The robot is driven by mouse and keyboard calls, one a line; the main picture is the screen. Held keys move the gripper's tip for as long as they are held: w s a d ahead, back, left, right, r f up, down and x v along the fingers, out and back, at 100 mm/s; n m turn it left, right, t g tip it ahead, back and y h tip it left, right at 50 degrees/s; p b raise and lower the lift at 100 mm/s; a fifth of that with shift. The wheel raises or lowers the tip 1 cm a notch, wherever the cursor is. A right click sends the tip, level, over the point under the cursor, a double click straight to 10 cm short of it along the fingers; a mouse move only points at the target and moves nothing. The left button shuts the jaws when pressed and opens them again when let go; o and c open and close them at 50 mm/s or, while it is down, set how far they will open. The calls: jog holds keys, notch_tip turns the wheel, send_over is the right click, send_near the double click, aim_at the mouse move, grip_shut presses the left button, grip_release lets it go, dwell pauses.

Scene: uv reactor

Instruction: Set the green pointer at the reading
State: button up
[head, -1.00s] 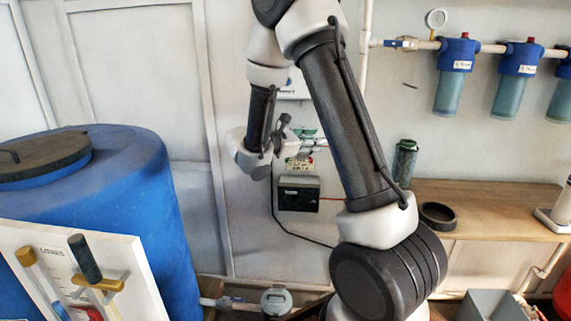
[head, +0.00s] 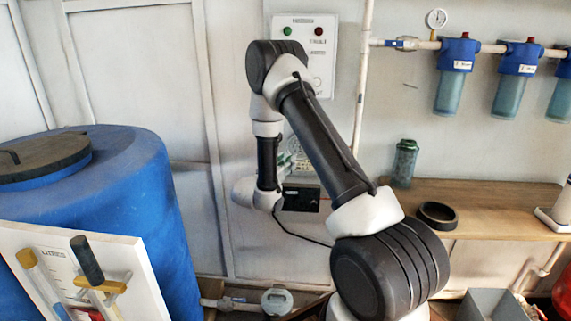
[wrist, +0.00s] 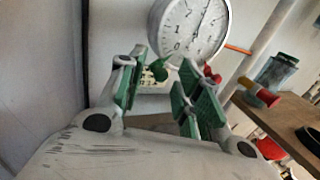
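A round white dial (wrist: 190,28) with black numbers and a dark needle is at the top of the wrist view, its upper edge cut off. A small round green knob (wrist: 160,70) shows between the fingertips; I cannot tell whether it belongs to the green pointer. My gripper (wrist: 160,64) is open, its two green-padded fingers apart, with nothing visibly held. In the head view, my gripper is largely hidden by my arm near the wall. The small gauge (head: 437,18) on the pipe at upper right is too small to read there.
A blue tank (head: 130,190) and a white LITRES board (head: 125,255) stand left. A control panel (head: 318,75) and a black box (head: 300,198) are on the wall. Blue filter housings (head: 460,55) hang above the wooden shelf (head: 485,200), which holds a green-grey jar (head: 404,163).

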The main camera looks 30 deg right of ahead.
jog(key=shift+w+d, duration=0.1)
jog(key=shift+d, duration=0.05)
grip_shut()
dwell(0.4)
